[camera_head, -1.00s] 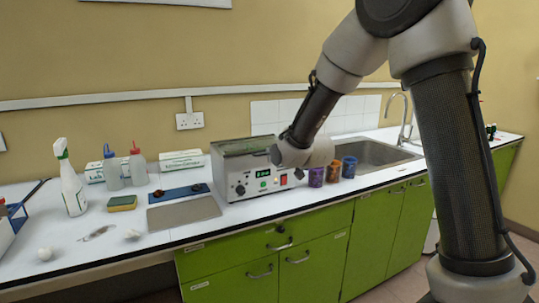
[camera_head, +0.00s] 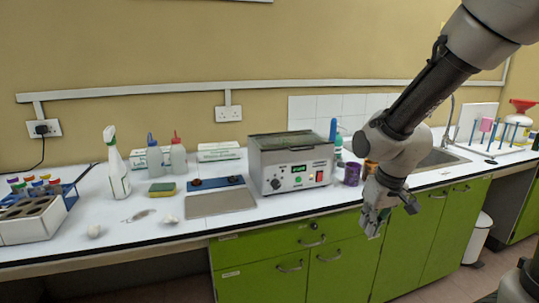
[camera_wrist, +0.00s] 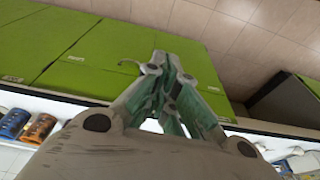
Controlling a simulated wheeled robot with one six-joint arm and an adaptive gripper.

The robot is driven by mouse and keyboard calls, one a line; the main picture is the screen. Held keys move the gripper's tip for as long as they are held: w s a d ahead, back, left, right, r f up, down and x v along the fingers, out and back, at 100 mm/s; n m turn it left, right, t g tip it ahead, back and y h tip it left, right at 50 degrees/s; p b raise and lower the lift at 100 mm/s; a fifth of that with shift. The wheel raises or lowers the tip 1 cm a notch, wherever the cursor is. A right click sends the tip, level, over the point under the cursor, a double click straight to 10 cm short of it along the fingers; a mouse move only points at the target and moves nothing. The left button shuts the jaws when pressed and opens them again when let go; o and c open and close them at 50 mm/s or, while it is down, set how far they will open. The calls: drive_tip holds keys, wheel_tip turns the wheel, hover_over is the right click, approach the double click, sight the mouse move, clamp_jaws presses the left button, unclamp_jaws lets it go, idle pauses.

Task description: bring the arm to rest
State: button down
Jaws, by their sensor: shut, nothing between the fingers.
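My gripper (camera_head: 371,222) hangs at the end of my arm in front of the green cupboards, just off the front edge of the worktop. Its fingers point down and are closed together with nothing between them. In the wrist view my gripper (camera_wrist: 172,95) shows its greenish fingers meeting, with green cupboard doors and floor tiles beyond. My arm comes in from the upper right of the head view and bends down in front of the worktop, covering part of the cups and the sink area.
A white worktop (camera_head: 290,206) runs along the wall. A grey heating bath (camera_head: 290,165) stands behind and left of my gripper. A purple cup (camera_head: 351,174) is close behind my wrist. A sink (camera_head: 440,159) lies to the right. A white bin (camera_head: 479,240) stands on the floor.

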drive_tip(key=s+d+r+m+t, duration=0.1)
drive_tip(key=s+d+r, duration=0.4)
drive_tip(key=s+r, duration=0.2)
drive_tip(key=s+d+r+m+t+h, duration=0.1)
drive_tip(key=s+d+r+m, duration=0.1)
drive_tip(key=s+d+r, duration=0.4)
drive_tip(key=s+r, duration=0.1)
drive_tip(key=s, duration=0.1)
drive_tip(key=shift+s+r, duration=0.15)
drive_tip(key=shift+s, duration=0.15)
drive_tip(key=shift+a, duration=0.1)
idle(0.4)
